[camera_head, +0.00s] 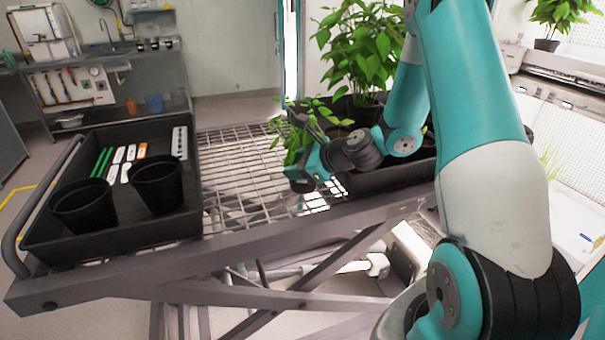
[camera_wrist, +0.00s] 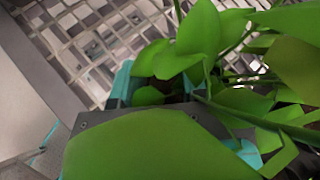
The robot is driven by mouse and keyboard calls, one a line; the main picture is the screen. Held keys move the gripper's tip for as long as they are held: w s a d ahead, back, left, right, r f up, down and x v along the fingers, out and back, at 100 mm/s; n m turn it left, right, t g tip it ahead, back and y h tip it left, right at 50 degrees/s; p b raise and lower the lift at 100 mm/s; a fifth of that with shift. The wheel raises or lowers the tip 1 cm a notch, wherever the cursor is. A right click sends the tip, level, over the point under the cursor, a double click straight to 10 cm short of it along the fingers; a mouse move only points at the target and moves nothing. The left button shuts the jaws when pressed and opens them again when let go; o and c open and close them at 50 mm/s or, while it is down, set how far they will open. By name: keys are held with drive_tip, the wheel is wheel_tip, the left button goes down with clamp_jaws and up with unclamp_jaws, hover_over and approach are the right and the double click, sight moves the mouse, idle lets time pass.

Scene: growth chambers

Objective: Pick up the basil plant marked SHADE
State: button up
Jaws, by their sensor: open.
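A tall leafy plant (camera_head: 362,45) stands in the dark tray (camera_head: 395,176) at the right of the grated cart top. A lower leafy plant (camera_head: 289,148) shows around my gripper (camera_head: 306,160), its leaves partly behind and beside the jaws. My gripper is open, at the tray's left end among these leaves. In the wrist view, large green leaves (camera_wrist: 160,145) cover much of my gripper and its fingertips. No SHADE marking can be read, so I cannot tell which plant carries it.
A black tray (camera_head: 110,238) at the cart's left holds two empty black pots (camera_head: 84,206) (camera_head: 158,184) and several labels. Bare metal grating (camera_head: 240,175) lies between the trays. A sink counter (camera_head: 110,55) stands behind; another potted plant (camera_head: 556,14) is at upper right.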

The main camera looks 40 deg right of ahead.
clamp_jaws()
drive_tip(key=shift+s+f, duration=0.1)
